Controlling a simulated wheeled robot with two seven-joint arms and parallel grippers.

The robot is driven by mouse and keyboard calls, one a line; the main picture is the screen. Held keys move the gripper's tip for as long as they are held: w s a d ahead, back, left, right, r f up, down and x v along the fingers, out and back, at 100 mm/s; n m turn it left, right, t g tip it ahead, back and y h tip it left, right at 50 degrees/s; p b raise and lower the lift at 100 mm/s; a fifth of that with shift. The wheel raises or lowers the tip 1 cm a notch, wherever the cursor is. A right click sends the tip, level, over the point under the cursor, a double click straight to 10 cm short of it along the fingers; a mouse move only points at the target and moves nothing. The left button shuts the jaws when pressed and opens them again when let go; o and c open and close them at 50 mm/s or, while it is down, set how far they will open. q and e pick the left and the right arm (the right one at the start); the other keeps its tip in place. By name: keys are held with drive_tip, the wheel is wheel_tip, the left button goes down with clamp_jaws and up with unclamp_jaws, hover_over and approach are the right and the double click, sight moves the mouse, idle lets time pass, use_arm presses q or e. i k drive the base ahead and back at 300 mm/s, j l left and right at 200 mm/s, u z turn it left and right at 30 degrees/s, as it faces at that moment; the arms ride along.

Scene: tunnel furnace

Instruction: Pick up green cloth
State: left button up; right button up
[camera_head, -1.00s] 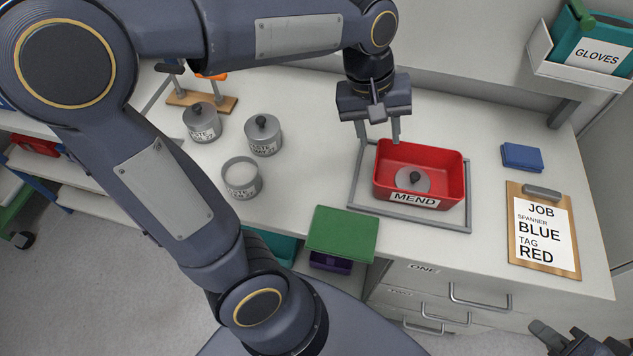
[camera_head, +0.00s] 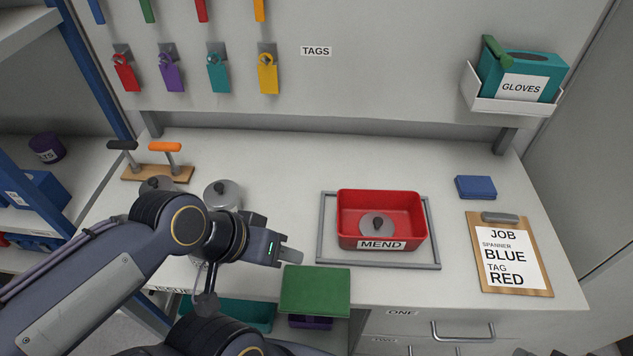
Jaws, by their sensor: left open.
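A flat green cloth (camera_head: 315,291) lies at the front edge of the bench, left of the red MEND bin. My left gripper (camera_head: 290,256) is just above and left of the cloth in the picture, apart from it as far as I can tell. It is seen from the side, its fingers pointing right; it is open and nothing shows between them. Only a dark sliver of my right gripper (camera_head: 527,352) shows at the bottom edge, so its fingers are hidden.
A red bin (camera_head: 422,220) labelled MEND holds a grey lidded piece, inside a grey frame (camera_head: 437,255). A blue folded cloth (camera_head: 475,187) and a JOB clipboard (camera_head: 480,262) lie to the right. Grey pots (camera_head: 222,194) stand behind my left arm. A glove box (camera_head: 521,80) hangs above.

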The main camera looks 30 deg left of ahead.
sight(307, 290)
drive_tip(key=k, duration=0.6)
drive_tip(key=l+u, duration=0.1)
drive_tip(key=u, duration=1.95)
drive_tip(key=k+l+u, duration=0.15)
drive_tip(key=l, duration=0.25)
drive_tip(key=k+l+u, duration=0.15)
drive_tip(key=l, duration=0.25)
drive_tip(key=k+l+u, duration=0.15)
drive_tip(key=l, duration=0.25)
